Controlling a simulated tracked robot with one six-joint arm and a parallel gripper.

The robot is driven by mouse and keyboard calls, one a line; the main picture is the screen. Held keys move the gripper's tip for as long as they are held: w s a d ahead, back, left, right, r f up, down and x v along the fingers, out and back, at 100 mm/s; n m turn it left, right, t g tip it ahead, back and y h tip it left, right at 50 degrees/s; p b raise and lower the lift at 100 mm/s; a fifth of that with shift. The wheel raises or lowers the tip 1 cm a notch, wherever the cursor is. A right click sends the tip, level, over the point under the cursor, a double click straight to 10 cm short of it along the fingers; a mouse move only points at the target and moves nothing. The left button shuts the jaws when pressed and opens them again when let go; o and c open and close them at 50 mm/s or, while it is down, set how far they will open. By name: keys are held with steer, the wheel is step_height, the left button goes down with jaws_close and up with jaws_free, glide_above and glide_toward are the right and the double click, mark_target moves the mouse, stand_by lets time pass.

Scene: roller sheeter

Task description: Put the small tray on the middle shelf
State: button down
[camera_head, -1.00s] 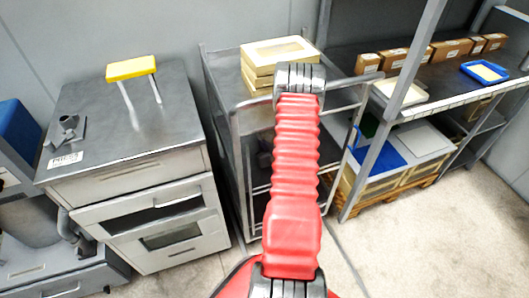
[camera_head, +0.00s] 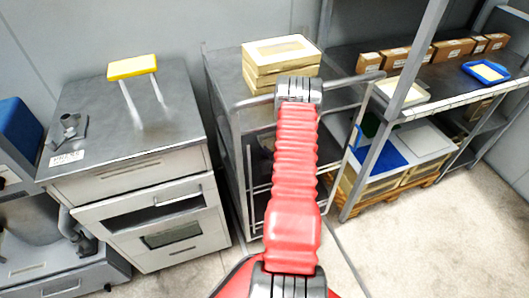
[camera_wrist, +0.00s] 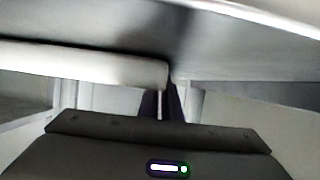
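A small blue tray with a pale inside (camera_head: 486,71) lies on the upper shelf of the rack at the right in the head view. A pale, shallow tray (camera_head: 410,96) lies near the rack's front post; I cannot tell which tray is meant. The rack has a lower shelf (camera_head: 485,125). The trolley (camera_head: 233,125) stands at centre, with lower levels partly hidden by my red arm. My gripper is hidden in the head view. The wrist view shows a dark body with a small light (camera_wrist: 170,168), probably my gripper's; its fingertips are not discernible. A pale slab edge (camera_wrist: 90,66) is close above it.
A stack of cream boxes (camera_head: 280,68) sits on the trolley top. Several brown cartons (camera_head: 452,50) line the rack's back. Bare floor (camera_head: 430,240) lies at right front.

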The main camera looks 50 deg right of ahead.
steer(key=c, duration=2.4)
jaws_free()
steer(key=shift+f, duration=0.1)
steer(key=o, duration=0.4)
steer(key=v, duration=1.2)
steer(key=shift+s, duration=0.1)
